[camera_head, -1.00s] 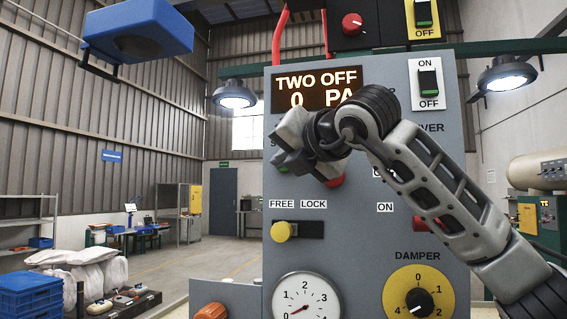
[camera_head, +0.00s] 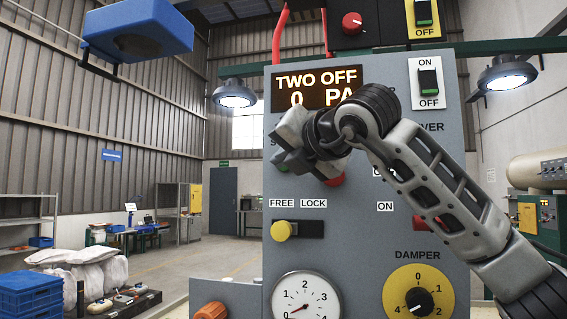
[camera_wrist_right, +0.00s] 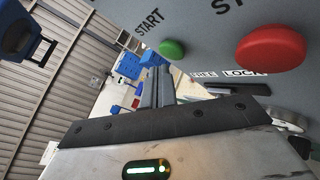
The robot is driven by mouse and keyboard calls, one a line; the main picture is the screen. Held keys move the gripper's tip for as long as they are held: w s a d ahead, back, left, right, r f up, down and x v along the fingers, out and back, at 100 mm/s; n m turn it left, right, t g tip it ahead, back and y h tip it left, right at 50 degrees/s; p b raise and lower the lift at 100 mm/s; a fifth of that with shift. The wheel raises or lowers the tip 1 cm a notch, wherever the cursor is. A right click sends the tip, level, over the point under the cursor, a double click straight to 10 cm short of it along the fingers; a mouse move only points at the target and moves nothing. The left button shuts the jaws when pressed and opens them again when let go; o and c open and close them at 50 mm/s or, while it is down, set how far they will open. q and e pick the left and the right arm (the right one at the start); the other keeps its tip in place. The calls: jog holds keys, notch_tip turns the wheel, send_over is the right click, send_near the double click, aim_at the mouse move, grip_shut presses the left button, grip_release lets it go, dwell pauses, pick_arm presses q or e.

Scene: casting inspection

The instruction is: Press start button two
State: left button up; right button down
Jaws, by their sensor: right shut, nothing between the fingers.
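The grey control panel (camera_head: 390,240) fills the middle of the head view. Its display (camera_head: 318,88) reads "TWO OFF" and "0 PA". My right gripper (camera_head: 280,145) is shut and empty in front of the panel, below the display, hiding the start button there. In the right wrist view the green button (camera_wrist_right: 172,48) under the label START shows beside my shut fingertips (camera_wrist_right: 157,78). I cannot tell whether they touch it. The red button (camera_wrist_right: 270,47) is further right; part of it shows below my gripper in the head view (camera_head: 336,180). My left gripper is out of view.
A yellow FREE/LOCK knob (camera_head: 282,230), a gauge (camera_head: 303,304) and a damper dial (camera_head: 420,301) sit lower on the panel. An ON/OFF switch (camera_head: 429,84) is at upper right. A blue box-like thing (camera_head: 140,30) hangs at upper left. Open floor lies left of the panel.

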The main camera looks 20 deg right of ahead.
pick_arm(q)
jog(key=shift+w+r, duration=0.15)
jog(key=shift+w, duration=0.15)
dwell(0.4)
pick_arm(e)
jog(key=shift+w+d, duration=0.25)
jog(key=shift+w, duration=0.1)
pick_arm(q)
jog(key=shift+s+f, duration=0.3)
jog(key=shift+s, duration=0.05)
